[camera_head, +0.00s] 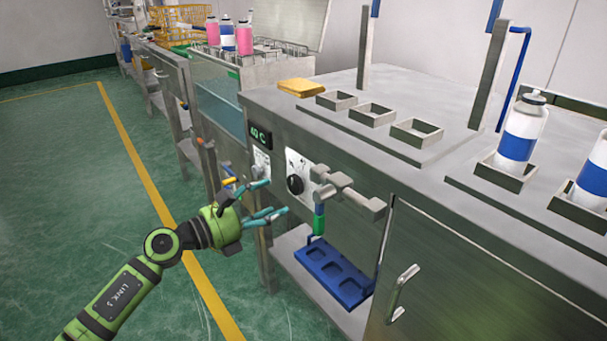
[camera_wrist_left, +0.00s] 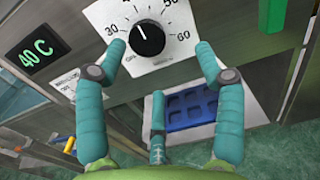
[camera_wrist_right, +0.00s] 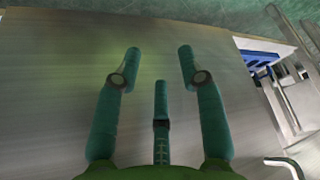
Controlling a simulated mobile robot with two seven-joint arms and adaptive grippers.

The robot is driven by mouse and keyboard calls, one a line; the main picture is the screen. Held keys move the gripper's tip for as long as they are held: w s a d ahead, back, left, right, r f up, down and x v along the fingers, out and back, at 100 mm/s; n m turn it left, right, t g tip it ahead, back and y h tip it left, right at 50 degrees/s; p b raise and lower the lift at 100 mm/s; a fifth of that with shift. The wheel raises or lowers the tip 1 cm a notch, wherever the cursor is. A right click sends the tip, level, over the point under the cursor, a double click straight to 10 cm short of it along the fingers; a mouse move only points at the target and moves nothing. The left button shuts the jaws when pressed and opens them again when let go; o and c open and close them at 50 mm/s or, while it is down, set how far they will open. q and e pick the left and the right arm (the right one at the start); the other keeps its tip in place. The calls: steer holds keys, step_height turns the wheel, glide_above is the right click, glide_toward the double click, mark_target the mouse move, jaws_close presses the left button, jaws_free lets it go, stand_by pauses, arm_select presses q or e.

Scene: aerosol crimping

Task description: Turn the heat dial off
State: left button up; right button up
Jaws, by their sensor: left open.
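The heat dial (camera_head: 295,184) is a round black knob on a white scale plate on the bench's front. In the left wrist view the dial (camera_wrist_left: 148,39) shows between my fingertips, with numbers from 30 to 60 around it and a small mark, probably "OFF", at lower left. Its white pointer line seems to point up, slightly left. My left gripper (camera_head: 272,197) is open and empty, in front of the dial and a little to its left in the head view, apart from it. My right gripper (camera_wrist_right: 160,54) is open and empty, facing a plain metal surface.
A green display (camera_head: 260,135) reads 40 C. A grey valve-like fitting (camera_head: 345,190) juts out right of the dial. Below is a blue tray with recesses (camera_head: 335,272). A door handle (camera_head: 402,292) sticks out further right. Bottles (camera_head: 522,135) stand on top. The floor at left is clear.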

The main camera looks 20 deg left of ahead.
mark_target(292, 187)
arm_select(q)
steer(key=x, duration=0.4)
steer(key=w+a+x, duration=0.1)
steer(key=x, duration=0.2)
steer(key=c, duration=1.1)
